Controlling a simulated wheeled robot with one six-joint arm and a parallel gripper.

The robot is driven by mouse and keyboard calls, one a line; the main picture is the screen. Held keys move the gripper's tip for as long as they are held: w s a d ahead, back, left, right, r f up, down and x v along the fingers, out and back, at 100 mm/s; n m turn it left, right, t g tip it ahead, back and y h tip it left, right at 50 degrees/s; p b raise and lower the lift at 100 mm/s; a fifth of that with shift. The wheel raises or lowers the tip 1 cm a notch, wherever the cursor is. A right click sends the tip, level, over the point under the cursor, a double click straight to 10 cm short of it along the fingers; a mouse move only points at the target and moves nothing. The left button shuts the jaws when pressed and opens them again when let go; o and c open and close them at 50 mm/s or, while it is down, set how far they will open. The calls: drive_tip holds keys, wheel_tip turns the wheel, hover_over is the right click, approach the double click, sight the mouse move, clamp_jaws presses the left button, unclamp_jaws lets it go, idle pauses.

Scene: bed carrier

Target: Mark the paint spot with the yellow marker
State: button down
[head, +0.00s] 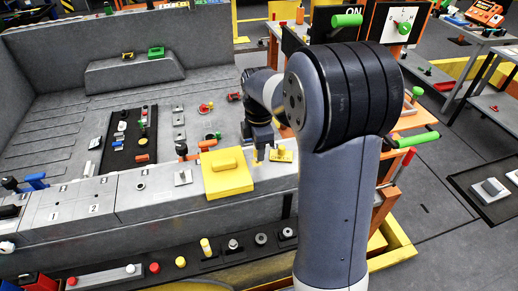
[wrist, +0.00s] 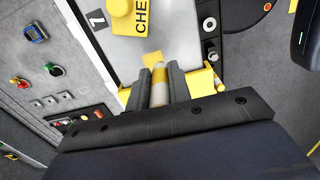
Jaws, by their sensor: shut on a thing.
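My gripper (wrist: 159,75) is shut on the yellow marker (wrist: 160,88), a cylinder with yellow and pale bands that points away from the wrist. A small yellow patch (wrist: 151,59) shows just past the fingertips on a light grey plate (wrist: 185,45). I cannot tell whether this patch is the paint spot or part of the marker, nor whether the marker touches the plate.
The yellow block (head: 228,178) stands left of my gripper in the head view. A black panel of small parts (head: 130,140) lies further left. Green-handled orange fixtures (head: 408,143) stand at right.

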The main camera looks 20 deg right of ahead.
wheel_tip(320, 180, up, 6)
drive_tip(key=p, duration=0.3)
drive_tip(key=shift+f, duration=0.1)
drive_tip(key=shift+s+f, duration=0.1)
idle(0.4)
